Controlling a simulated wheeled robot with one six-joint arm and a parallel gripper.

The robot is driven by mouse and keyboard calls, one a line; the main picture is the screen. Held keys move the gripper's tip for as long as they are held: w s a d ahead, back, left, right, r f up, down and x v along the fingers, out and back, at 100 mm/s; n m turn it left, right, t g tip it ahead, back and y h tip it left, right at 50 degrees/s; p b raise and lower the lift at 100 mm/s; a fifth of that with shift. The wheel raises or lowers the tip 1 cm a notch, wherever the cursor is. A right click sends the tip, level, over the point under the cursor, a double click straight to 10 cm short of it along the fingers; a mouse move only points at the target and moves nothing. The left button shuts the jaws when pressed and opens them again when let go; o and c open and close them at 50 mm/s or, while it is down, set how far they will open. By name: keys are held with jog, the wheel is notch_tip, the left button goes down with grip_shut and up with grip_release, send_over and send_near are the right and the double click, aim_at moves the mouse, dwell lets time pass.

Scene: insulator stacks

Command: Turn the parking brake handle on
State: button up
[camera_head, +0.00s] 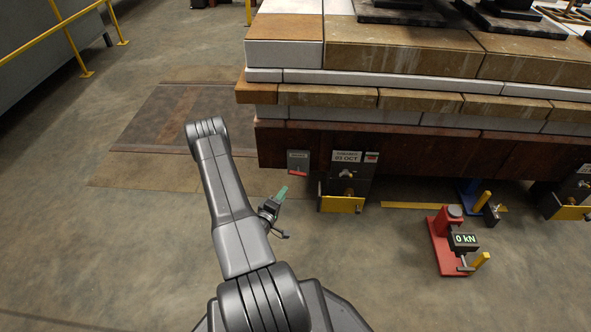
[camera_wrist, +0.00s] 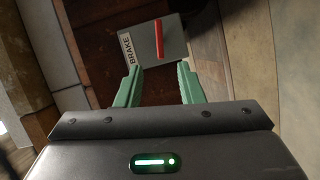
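The brake box is a small grey plate (camera_wrist: 146,46) labelled "BRAKE" with a red handle (camera_wrist: 159,39) on it. In the wrist view it is ahead of my gripper (camera_wrist: 160,82), whose two green fingers stand apart with nothing between them. The handle lies just beyond the fingertips, apart from them. In the head view the grey box (camera_head: 298,157) with its red handle (camera_head: 298,173) is mounted on the dark rusty side of the stack's base. My gripper (camera_head: 283,190) is left of and in front of it, low over the floor.
A dark bracket with a yellow foot (camera_head: 343,205) and a sign stands right of the brake box. A red stand with a "0 kN" display (camera_head: 464,240) is on the floor further right. Stone-like blocks (camera_head: 400,64) overhang above. The floor on the left is clear up to a yellow railing (camera_head: 68,33).

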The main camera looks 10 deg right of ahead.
aim_at(297, 175)
jog(key=b+x, duration=0.4)
jog(key=x, duration=0.9)
jog(key=shift+w+d, duration=0.2)
jog(key=shift+d, duration=0.05)
grip_shut()
